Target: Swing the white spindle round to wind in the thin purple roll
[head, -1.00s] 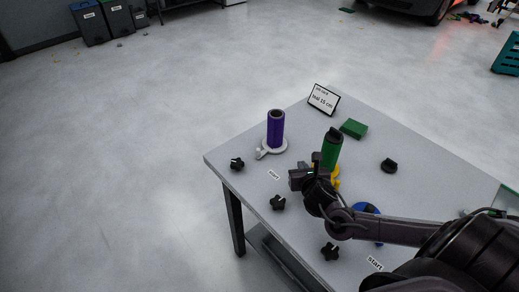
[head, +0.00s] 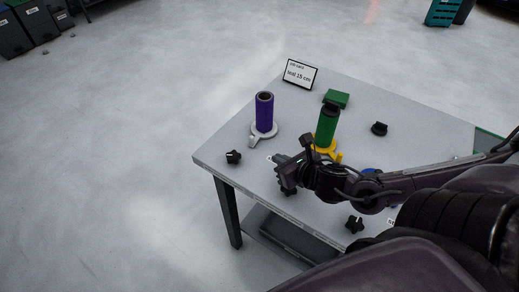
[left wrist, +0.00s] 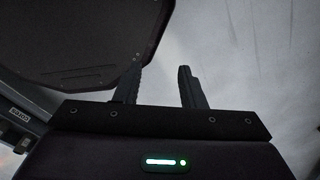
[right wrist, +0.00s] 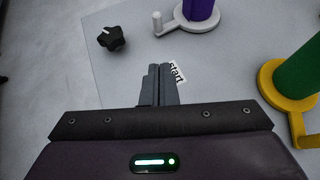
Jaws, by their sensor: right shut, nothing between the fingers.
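The purple roll (head: 264,111) stands upright on the white spindle (head: 265,133), near the table's left corner. In the right wrist view the white spindle (right wrist: 193,24) shows a side arm with an upright peg (right wrist: 157,20), and only the lower part of the purple roll (right wrist: 199,8) is visible. My right gripper (head: 277,160) is shut and empty, in front of the white spindle and apart from it. Its fingers (right wrist: 160,72) point toward the spindle, beside the start label (right wrist: 177,72). My left gripper (left wrist: 160,78) is open and empty, away from the spindle.
The green roll (head: 327,127) stands on a yellow spindle (head: 325,150) close to my right arm. Black knobs (head: 233,157), a green block (head: 337,98) and a sign (head: 300,74) are on the table (head: 222,147). A blue part (head: 369,171) is mostly hidden.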

